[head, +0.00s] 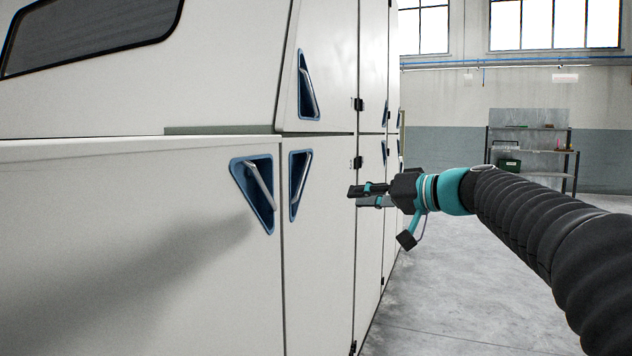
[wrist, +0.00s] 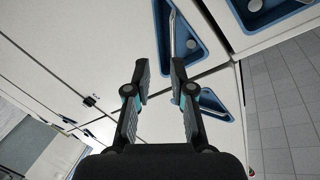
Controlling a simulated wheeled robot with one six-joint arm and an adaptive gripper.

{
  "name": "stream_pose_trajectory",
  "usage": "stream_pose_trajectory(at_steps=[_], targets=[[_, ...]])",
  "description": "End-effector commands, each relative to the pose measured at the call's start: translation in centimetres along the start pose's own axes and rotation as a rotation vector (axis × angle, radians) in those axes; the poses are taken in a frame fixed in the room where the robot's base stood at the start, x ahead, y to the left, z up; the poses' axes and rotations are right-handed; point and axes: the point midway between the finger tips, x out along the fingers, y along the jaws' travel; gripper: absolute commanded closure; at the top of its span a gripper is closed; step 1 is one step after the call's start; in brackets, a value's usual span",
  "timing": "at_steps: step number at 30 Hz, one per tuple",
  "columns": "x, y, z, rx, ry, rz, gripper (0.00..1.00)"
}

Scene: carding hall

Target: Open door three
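The white machine's doors carry blue triangular recesses with grey handles. In the head view, one handle recess (head: 255,190) is on the wide lower left panel, a narrow one (head: 299,183) is just right of it, and another (head: 307,88) is above. No door numbers are legible, so I cannot tell which is door three. The doors in view look shut. My gripper (head: 355,196) is in front of the doors, right of these handles. In the wrist view its fingers (wrist: 160,72) are apart with nothing between them; a recess with a handle (wrist: 177,42) lies just beyond.
More recesses and black hinges (head: 357,163) line the machine further back. A shelf rack (head: 532,150) with a green box (head: 509,164) stands by the far wall. The grey floor (head: 450,300) right of the machine is clear.

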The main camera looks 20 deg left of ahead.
Motion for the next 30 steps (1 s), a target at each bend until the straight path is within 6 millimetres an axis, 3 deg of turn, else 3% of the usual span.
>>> stream_pose_trajectory(at_steps=[3,7,14,30], targets=[[2.0,-0.1,-2.2,-0.02,0.052,-0.085,0.77],[2.9,-0.4,-3.4,-0.032,0.084,-0.135,0.77],[4.8,-0.9,-4.0,-0.034,0.091,-0.149,0.77],[14.1,-2.3,-4.8,-0.034,0.091,-0.146,0.77]])
